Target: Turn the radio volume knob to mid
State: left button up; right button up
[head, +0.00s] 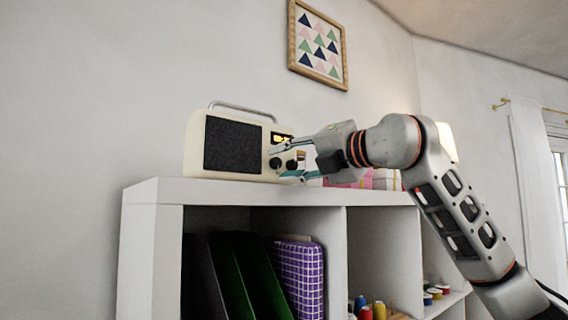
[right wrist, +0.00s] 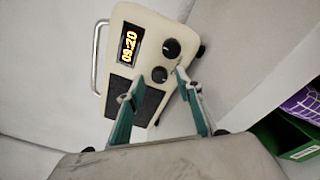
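The cream radio (head: 197,146) stands on top of the white cabinet, with a dark speaker grille and a lit display; the right wrist view also shows it (right wrist: 200,25), tilted, reading 09:20. Contact is unclear. My left gripper is out of view.
The white cabinet top (head: 150,190) is bare left of the radio. Pink boxes (head: 350,178) stand right of it, behind my right arm. Shelves below hold dark and green files (head: 245,275), a purple checked file (head: 297,280) and thread spools (head: 379,310).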

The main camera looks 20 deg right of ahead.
jog(key=v, duration=1.1)
jog(key=shift+s, duration=0.1)
